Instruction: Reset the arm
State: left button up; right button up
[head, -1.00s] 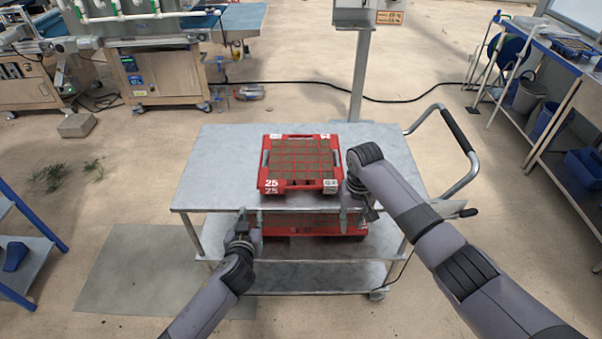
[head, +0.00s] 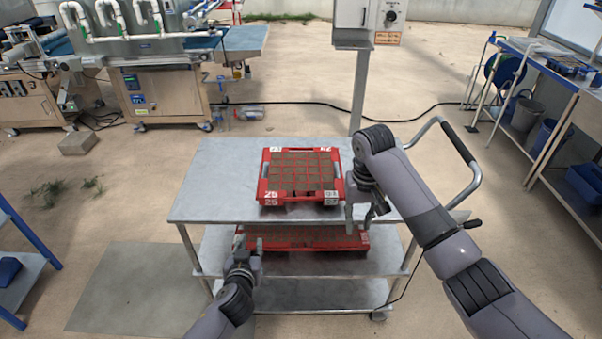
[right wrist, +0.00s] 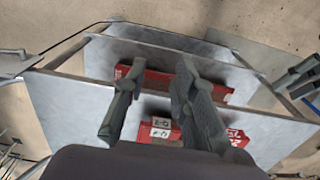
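A red seed tray (head: 265,190) with brown soil-filled cells lies flat on the top of the metal cart (head: 215,185). A second red tray (head: 330,242) sits on the shelf below, partly hidden by the cart top. My left gripper (head: 248,246) is open and empty at the cart's front edge, in front of the lower tray. My right gripper (head: 361,212) is open and empty, fingers down, just right of the upper tray's front corner and apart from it. In the right wrist view, its two fingers (right wrist: 160,85) are spread with nothing between them.
The cart's push handle (head: 470,165) is at the right, close to my right arm. A post with a control box (head: 368,18) stands behind the cart. Shelving (head: 560,90) is at the right, a blue-framed rack (head: 25,270) at the left. Cart top beside the upper tray is clear.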

jog(key=shift+s+r, duration=0.1)
jog(key=shift+r, duration=0.8)
